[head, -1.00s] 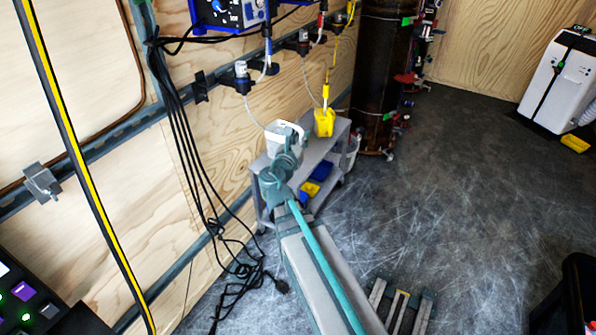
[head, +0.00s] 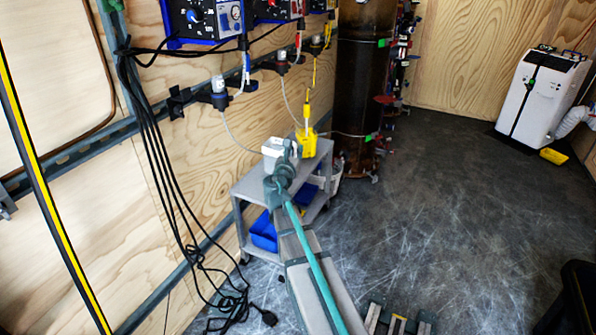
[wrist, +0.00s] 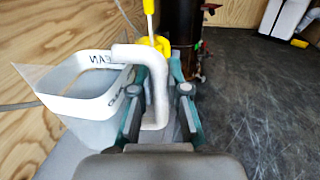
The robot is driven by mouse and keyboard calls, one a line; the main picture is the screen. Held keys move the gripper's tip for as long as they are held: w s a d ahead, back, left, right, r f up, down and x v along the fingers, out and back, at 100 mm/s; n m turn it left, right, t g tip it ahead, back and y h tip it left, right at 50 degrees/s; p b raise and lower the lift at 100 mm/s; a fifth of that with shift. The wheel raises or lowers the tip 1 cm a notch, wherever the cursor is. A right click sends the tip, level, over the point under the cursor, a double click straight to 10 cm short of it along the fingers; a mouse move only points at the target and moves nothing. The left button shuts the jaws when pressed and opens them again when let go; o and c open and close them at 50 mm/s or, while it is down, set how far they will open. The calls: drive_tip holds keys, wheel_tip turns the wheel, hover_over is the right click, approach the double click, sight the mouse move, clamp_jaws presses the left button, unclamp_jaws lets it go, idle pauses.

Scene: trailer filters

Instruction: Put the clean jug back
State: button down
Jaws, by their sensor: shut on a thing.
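The clean jug (wrist: 85,118) is translucent white, with a white band at its rim that carries dark lettering, partly readable as "EAN". In the wrist view it is at the left, upright, and its thick pale handle (wrist: 157,90) stands between the fingers of my gripper (wrist: 160,110). My gripper is shut on that handle.
A yellow jug (head: 306,143) stands farther back on the cart top. A blue bin (head: 263,232) is on the lower shelf. Black cables (head: 170,160) hang on the plywood wall at left. A dark cylinder (head: 362,95) stands behind the cart. Open floor (head: 450,210) lies at right.

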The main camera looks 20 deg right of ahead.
drive_tip(key=w+d+f+b, duration=0.2)
drive_tip(key=w+f+b, duration=0.1)
drive_tip(key=f, duration=0.5)
drive_tip(key=shift+w+d+b, duration=0.15)
drive_tip(key=shift+d+b, duration=0.05)
drive_tip(key=shift+b, duration=0.25)
drive_tip(key=shift+f, duration=0.2)
drive_tip(key=c, duration=1.2)
unclamp_jaws()
drive_tip(key=shift+o, duration=0.2)
drive_tip(key=shift+r, duration=0.1)
